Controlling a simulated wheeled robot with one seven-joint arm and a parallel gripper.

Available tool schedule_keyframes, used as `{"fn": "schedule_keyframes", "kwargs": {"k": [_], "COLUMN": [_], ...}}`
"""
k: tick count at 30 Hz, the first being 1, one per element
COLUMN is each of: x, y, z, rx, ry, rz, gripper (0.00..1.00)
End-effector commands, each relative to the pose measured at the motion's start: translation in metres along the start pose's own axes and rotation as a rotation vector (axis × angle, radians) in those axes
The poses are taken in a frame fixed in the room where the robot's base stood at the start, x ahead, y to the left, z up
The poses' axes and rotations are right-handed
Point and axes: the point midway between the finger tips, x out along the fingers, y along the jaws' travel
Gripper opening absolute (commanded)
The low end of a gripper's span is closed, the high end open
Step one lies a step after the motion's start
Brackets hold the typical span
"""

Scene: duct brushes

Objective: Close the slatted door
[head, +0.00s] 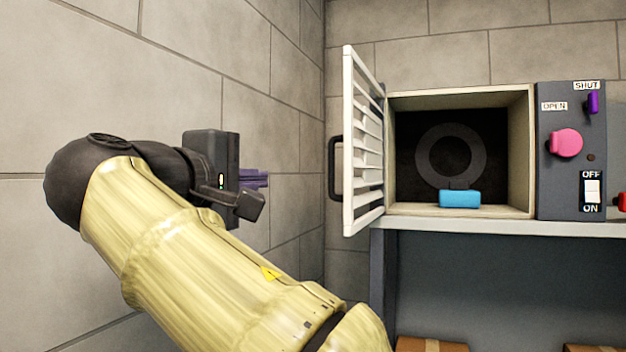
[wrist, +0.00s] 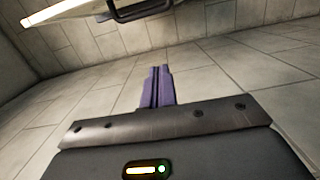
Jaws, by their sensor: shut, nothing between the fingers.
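The white slatted door (head: 364,140) stands swung wide open on the left side of the box (head: 533,150). Its black handle (head: 335,168) is on the door's outer face, toward the left. In the wrist view the handle (wrist: 140,12) shows at the top, with the door's pale edge (wrist: 55,12) beside it. My gripper (head: 262,179) is left of the door, apart from it. Its purple fingers (wrist: 159,88) are shut together and empty.
A blue block (head: 460,198) lies inside the box near the front. A control panel (head: 560,190) with a pink knob (head: 566,143), a purple lever (head: 593,103) and a white switch (head: 592,191) is on the right. A stone wall (head: 170,60) is behind my gripper. Cardboard boxes (head: 430,345) sit below the shelf (head: 500,227).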

Motion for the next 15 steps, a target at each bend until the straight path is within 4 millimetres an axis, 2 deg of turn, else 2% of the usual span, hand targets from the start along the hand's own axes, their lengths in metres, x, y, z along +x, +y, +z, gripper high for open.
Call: {"fn": "schedule_keyframes", "kwargs": {"k": [10,15], "x": [0.001,0.013], "y": [0.001,0.002], "z": [0.001,0.001], "rx": [0.001,0.0], "ry": [-0.003,-0.006], "rz": [0.003,0.002], "gripper": [0.0,0.0]}}
